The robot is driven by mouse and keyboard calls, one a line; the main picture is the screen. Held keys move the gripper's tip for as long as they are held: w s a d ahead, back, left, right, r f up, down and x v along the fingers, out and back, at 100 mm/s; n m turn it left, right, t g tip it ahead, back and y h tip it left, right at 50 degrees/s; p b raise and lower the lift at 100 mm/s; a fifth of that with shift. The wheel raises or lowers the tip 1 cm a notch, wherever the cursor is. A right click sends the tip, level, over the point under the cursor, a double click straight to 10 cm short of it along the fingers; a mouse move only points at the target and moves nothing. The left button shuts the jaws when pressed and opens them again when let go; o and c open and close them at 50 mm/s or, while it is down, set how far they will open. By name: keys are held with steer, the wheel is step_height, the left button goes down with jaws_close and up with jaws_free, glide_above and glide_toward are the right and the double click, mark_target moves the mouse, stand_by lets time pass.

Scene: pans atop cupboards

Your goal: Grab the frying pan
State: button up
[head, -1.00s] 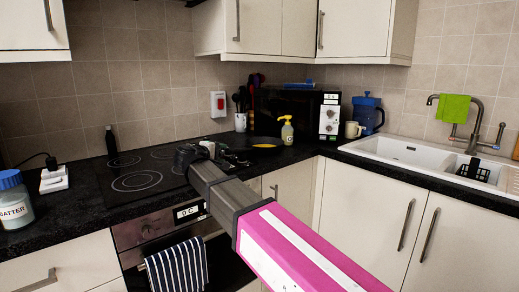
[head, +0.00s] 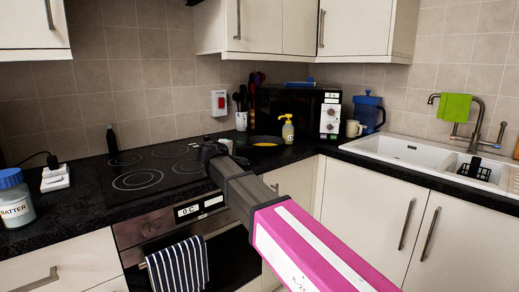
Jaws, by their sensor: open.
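The frying pan (head: 262,139) is dark, with something yellow inside. It sits on the black worktop in the back corner, right of the hob and in front of the microwave. My gripper (head: 214,150) is at the end of my pink and grey arm, over the right side of the hob, left of the pan. It is open and appears apart from the pan. My wrist hides much of the fingers, and the pan's handle cannot be made out.
A small white object (head: 226,145) shows beside my gripper. Wall cupboards (head: 270,25) hang above; the hob (head: 140,170) is clear.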

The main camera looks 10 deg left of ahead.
jaws_close()
steer(key=shift+r, duration=0.15)
